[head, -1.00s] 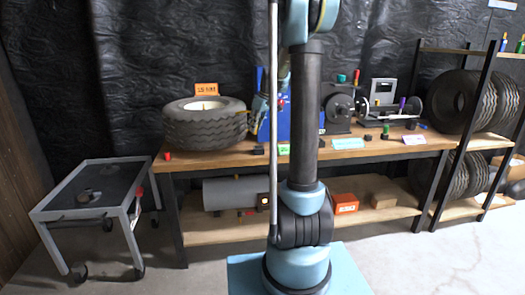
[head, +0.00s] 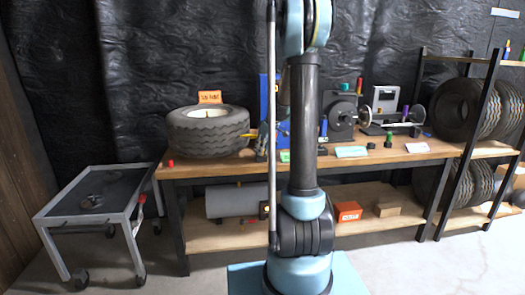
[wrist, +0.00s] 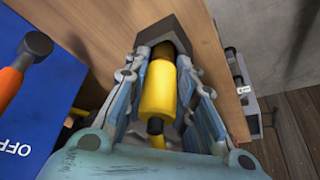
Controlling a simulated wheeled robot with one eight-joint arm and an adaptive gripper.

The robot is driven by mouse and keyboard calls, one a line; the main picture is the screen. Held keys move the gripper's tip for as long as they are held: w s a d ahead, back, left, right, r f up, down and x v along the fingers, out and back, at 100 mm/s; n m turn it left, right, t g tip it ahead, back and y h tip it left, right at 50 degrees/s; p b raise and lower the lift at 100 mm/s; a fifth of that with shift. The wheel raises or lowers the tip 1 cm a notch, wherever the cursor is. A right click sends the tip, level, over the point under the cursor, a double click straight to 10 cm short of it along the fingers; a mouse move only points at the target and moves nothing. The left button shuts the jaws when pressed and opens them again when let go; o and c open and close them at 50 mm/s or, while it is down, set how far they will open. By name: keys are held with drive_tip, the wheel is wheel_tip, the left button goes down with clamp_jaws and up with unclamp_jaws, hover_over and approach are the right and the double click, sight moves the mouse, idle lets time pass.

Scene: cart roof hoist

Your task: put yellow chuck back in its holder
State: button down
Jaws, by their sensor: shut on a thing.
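In the wrist view my gripper (wrist: 165,85) is shut on the yellow chuck (wrist: 157,90), a yellow cylinder with dark ends. Its far dark end meets or overlaps a dark grey block (wrist: 160,28) on the wooden bench, which looks like the holder. I cannot tell whether the end is inside the block or only above it. In the head view my gripper (head: 262,142) is low over the bench beside the tire, partly hidden by my arm. A bit of yellow shows there at its left side.
A blue panel marked OFF (wrist: 45,115) with an orange-handled lever (wrist: 18,68) stands close left of my gripper in the wrist view. A tire (head: 207,138) lies on the bench (head: 350,160) to the left. A grey cart (head: 135,215) stands on the floor at left.

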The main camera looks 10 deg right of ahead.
drive_tip(key=shift+s+f, duration=0.35)
drive_tip(key=shift+s, duration=0.1)
drive_tip(key=c, duration=1.3)
unclamp_jaws()
drive_tip(key=shift+c, duration=0.2)
drive_tip(key=shift+w+f, duration=0.4)
drive_tip(key=shift+f, duration=0.05)
drive_tip(key=shift+o, duration=1.1)
drive_tip(key=shift+w+f, duration=0.25)
drive_tip(key=shift+o, duration=0.4)
drive_tip(key=shift+r, duration=0.1)
drive_tip(key=shift+s+d+r, duration=0.1)
drive_tip(key=shift+s+r, duration=0.1)
drive_tip(key=shift+r, duration=0.15)
drive_tip(key=c, duration=0.3)
